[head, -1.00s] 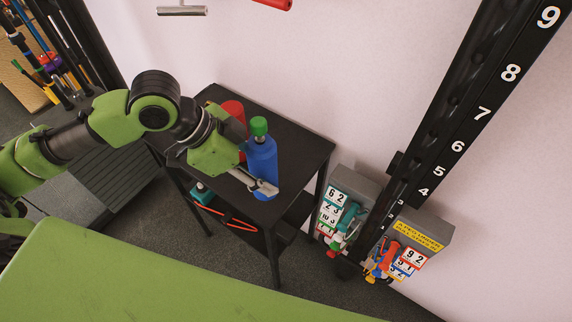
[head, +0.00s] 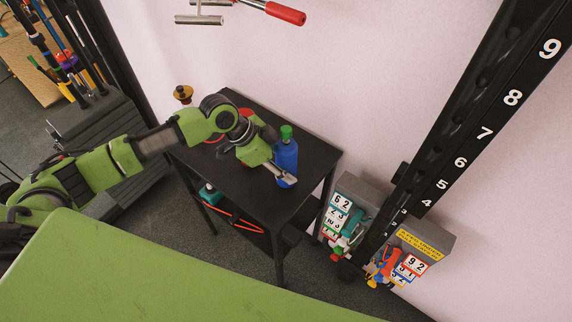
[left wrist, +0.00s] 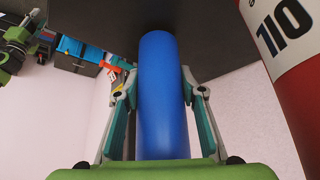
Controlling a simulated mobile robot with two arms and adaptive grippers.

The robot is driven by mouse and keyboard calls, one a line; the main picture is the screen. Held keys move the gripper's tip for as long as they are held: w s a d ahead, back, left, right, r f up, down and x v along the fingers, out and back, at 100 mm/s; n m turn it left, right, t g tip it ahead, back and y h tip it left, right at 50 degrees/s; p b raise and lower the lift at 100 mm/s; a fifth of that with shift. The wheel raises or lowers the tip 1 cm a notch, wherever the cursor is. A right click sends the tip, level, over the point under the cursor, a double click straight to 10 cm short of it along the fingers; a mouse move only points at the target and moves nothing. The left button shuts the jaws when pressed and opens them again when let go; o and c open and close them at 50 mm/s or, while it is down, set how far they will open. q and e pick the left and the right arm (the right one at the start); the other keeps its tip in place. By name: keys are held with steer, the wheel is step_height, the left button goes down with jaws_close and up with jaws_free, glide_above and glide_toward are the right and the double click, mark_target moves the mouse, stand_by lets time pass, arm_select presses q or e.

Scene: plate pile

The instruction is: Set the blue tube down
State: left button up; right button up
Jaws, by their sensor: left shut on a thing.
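The blue tube (head: 286,156) has a green cap and stands about upright over the black table top (head: 232,188), towards its right side. I cannot tell whether its base touches the top. My left gripper (head: 279,172) reaches in from the left and is shut on the tube. In the left wrist view the blue tube (left wrist: 162,100) fills the space between the two fingers of my left gripper (left wrist: 160,92). My right gripper is not in view.
A red object (head: 245,114) stands on the table behind my gripper. In the left wrist view a red and white cylinder (left wrist: 285,45) marked 110 is close beside the tube. A black numbered post (head: 470,145) and grey boxes with number cards (head: 352,195) stand right of the table.

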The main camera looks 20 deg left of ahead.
arm_select(q)
steer(key=shift+f, duration=0.4)
steer(key=o, duration=1.4)
steer(key=shift+f, duration=0.1)
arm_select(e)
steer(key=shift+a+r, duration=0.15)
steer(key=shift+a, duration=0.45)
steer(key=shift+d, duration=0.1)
arm_select(q)
steer(key=shift+r, duration=0.2)
steer(key=shift+a+r, duration=0.3)
steer(key=b+v, duration=0.2)
steer(key=v, duration=0.9)
steer(key=shift+s+r, duration=0.1)
steer(key=shift+s, duration=0.05)
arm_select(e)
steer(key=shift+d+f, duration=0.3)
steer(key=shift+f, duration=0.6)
arm_select(q)
steer(key=shift+d, duration=0.1)
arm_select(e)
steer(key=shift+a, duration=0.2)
